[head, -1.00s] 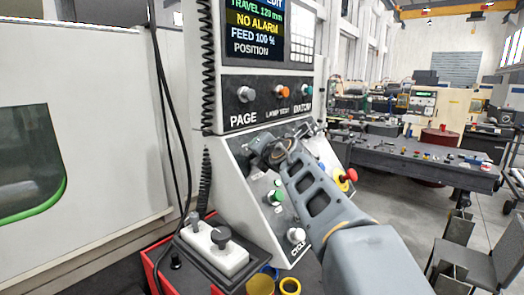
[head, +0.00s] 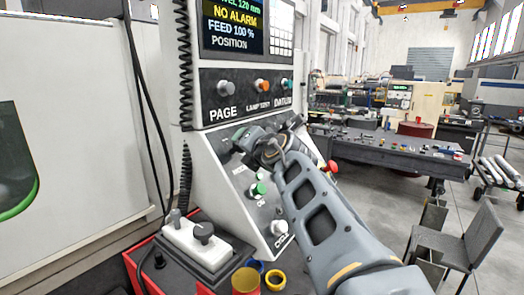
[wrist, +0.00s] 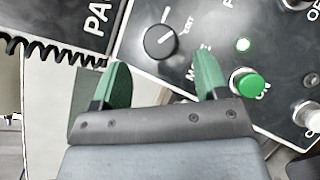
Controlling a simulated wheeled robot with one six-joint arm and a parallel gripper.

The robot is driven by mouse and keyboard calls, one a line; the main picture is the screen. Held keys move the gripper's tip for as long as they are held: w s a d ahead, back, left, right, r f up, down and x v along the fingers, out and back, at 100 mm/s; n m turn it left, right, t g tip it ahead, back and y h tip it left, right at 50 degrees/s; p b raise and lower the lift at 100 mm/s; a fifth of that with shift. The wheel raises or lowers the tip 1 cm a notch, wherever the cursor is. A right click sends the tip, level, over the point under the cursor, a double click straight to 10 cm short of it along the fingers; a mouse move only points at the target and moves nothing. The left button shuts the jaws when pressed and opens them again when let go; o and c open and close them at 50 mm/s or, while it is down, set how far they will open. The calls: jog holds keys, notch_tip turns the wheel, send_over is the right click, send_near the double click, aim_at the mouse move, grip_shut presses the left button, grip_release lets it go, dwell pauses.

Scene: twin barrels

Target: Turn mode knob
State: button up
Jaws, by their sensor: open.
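The mode knob (wrist: 160,42) is a round black dial with a white pointer line on the dark sloped control panel. The word EDIT is beside it, and a partly hidden label starting with M is below it. My gripper (wrist: 162,60) is open, with its two green fingers pointing at the panel. The knob shows between and just beyond the fingertips, and nothing is held. In the head view my gripper (head: 242,140) is at the upper part of the sloped panel and hides the knob.
A coiled black cable (wrist: 50,50) hangs at the left. PAGE, LAMP TEST and DATUM controls are above. A red emergency button (head: 332,166) is partly behind my arm.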

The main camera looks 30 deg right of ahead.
jog(key=s+r+b, duration=0.1)
jog(key=s, duration=0.6)
jog(key=shift+s+a+r, duration=0.2)
jog(key=shift+s+a, duration=0.1)
jog(key=shift+a, duration=0.05)
